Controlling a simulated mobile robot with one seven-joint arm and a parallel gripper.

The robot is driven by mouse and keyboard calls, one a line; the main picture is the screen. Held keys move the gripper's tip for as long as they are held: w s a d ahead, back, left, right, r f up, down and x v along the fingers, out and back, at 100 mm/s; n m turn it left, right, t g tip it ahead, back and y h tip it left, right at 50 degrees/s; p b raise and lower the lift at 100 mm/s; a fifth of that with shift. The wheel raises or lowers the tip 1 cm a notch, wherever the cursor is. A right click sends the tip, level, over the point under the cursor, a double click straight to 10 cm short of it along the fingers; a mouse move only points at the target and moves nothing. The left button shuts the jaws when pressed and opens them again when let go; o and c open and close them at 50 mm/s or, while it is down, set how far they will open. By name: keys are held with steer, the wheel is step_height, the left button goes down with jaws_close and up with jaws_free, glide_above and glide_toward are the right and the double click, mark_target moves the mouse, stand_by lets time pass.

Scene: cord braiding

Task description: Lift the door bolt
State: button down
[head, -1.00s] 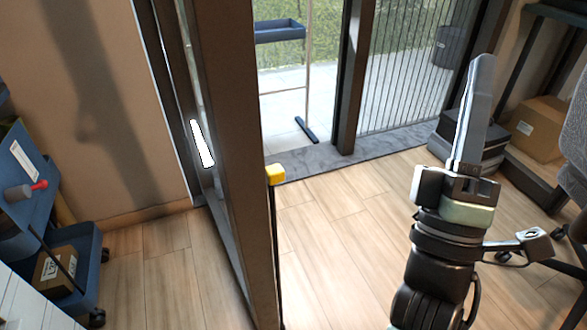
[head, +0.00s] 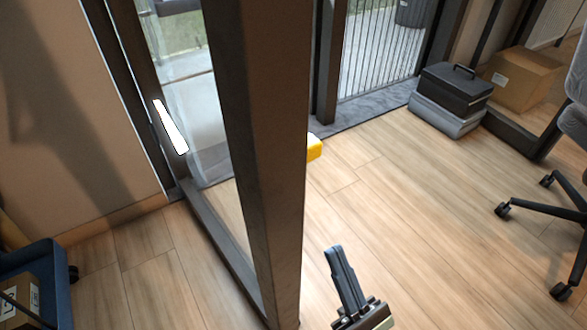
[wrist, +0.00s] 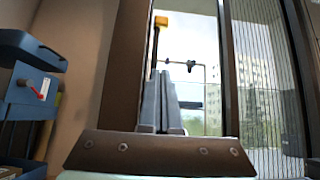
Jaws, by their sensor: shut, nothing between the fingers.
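The door bolt shows as a yellow knob (head: 314,147) at the right edge of the dark door frame in the head view. In the wrist view the yellow knob (wrist: 161,21) tops a dark rod, high above and just left of my fingertips. My gripper (head: 335,251) is shut and empty, pointing up near the bottom of the head view. It is below the knob in the picture and apart from it. Its fingers also show in the wrist view (wrist: 161,78). The bolt's lower part is hidden behind the door frame in the head view.
The dark door post (head: 258,160) stands close in front, with a white handle-like strip (head: 170,127) on its left. A blue cart (head: 38,285) is at lower left. Black case (head: 455,88), cardboard box (head: 525,78) and office chair (head: 575,125) stand right. The middle floor is clear.

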mark_target(315, 156)
steer(key=shift+d, duration=0.15)
steer(key=shift+r, duration=0.1)
steer(key=s+d+r+b+x, duration=0.1)
steer(key=r+b+x, duration=0.1)
steer(key=x, duration=1)
steer(key=shift+r, duration=0.3)
steer(key=shift+s+a+r, duration=0.1)
steer(key=shift+r+p, duration=0.85)
steer(key=shift+r, duration=0.85)
steer(key=shift+f, duration=0.1)
